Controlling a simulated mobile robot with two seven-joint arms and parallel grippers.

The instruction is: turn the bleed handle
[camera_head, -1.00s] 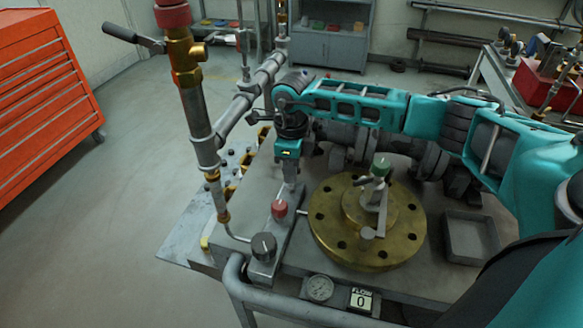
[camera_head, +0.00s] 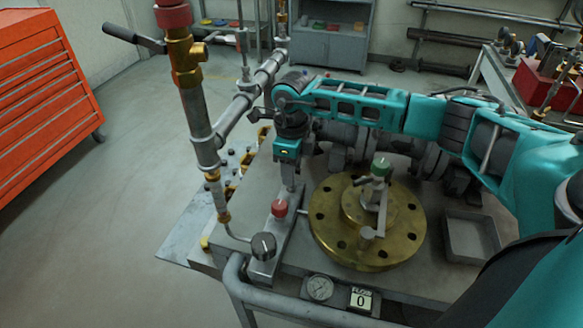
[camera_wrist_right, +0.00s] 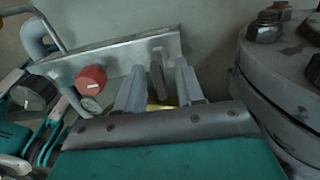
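A small flat grey handle (camera_wrist_right: 157,72) stands on the grey mounting plate (camera_wrist_right: 112,60) in the right wrist view. It looks like the bleed handle, but I see no label on it. My right gripper (camera_wrist_right: 160,88) is open, with one finger to each side of the handle's line. I cannot tell whether either finger touches it. In the head view my right gripper (camera_head: 290,180) points down at the far end of the plate, and its body hides the handle. A red knob (camera_head: 279,208) and a dark knob (camera_head: 263,246) sit nearer on the plate. My left gripper is not in view.
A brass flange (camera_head: 330,228) with a green-capped lever fitting (camera_head: 381,167) is right of the plate. An upright pipe (camera_head: 199,130) stands to the left. A gauge (camera_head: 319,288) and a flow display reading 0 (camera_head: 361,300) are in front. An empty grey tray (camera_head: 474,259) is at right.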

